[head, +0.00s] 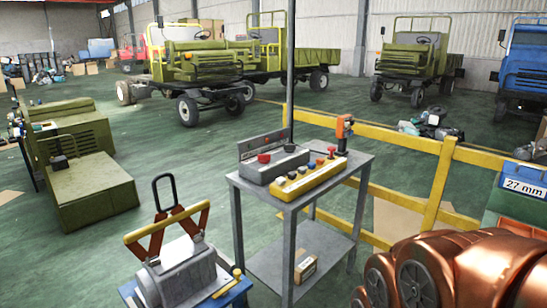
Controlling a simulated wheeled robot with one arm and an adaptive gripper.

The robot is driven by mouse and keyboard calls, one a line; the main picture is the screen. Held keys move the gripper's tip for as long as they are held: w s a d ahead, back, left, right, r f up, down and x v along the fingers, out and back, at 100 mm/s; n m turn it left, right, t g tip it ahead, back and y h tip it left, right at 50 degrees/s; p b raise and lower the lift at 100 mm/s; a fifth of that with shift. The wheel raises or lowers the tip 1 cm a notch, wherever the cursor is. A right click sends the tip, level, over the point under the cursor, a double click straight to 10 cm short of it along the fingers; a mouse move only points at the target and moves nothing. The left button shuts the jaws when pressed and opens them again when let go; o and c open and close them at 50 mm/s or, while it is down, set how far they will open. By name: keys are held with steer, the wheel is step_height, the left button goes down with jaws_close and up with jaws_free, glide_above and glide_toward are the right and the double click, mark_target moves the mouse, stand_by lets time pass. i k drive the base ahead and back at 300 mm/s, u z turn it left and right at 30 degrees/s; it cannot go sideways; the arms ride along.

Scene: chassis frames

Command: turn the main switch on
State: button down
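A grey metal table (345,172) stands in the middle of the head view. On it is a grey box (284,170) with a red knob (264,158) and a dark knob (290,148). My gripper is not in view.
An orange tool (344,128) stands at the table's right end. A yellow railing (440,180) runs behind and right. A grey machine (180,270) on a blue stand is front left. Copper-coloured rounded parts (455,265) fill the lower right. Green floor is open behind left.

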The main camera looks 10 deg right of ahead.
mark_target(264, 158)
steer(key=z, duration=0.4)
steer(key=k, duration=0.95)
steer(key=z, duration=0.8)
steer(key=i, duration=2.05)
steer(key=u, duration=1.1)
steer(key=i, duration=1.05)
steer(key=u, duration=1.4)
steer(key=i, duration=0.55)
steer(key=u, duration=0.45)
